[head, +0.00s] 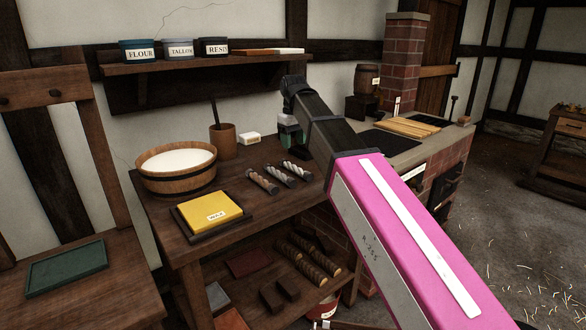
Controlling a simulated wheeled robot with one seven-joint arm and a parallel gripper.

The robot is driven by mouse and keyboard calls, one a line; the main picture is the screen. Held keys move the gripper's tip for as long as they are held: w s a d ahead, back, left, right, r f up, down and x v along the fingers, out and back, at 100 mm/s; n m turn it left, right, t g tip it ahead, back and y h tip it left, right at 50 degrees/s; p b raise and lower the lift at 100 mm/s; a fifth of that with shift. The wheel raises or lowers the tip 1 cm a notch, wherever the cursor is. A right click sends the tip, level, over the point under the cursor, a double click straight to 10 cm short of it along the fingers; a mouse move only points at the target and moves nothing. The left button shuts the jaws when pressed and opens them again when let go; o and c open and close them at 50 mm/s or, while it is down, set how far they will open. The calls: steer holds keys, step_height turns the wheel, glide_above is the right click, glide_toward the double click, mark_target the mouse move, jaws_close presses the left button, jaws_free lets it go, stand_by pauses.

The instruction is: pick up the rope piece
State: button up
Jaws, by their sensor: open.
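Three short, thick twisted pieces that look like rope lie side by side on the dark wooden bench: a brown one (262,181), a grey one (280,175) and a pale-striped one (296,170). Several longer brown rope-like pieces (313,262) lie on the shelf below. I cannot tell which is the task's rope piece. My pink and black arm crosses from the lower right toward the back of the bench, passing right of the three short pieces. I cannot make out my gripper's fingers. No piece is seen held.
A brick stove (452,152) stands at the right. Floor at the far right is open, with scraps.

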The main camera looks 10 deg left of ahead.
glide_above(294, 165)
steer(key=f, duration=0.4)
steer(key=shift+s+f, duration=0.2)
steer(key=shift+s, duration=0.05)
steer(key=shift+w+f, duration=0.2)
steer(key=shift+f, duration=1.2)
steer(key=shift+w+f, duration=0.15)
steer(key=shift+f, duration=1.25)
steer(key=c, duration=1)
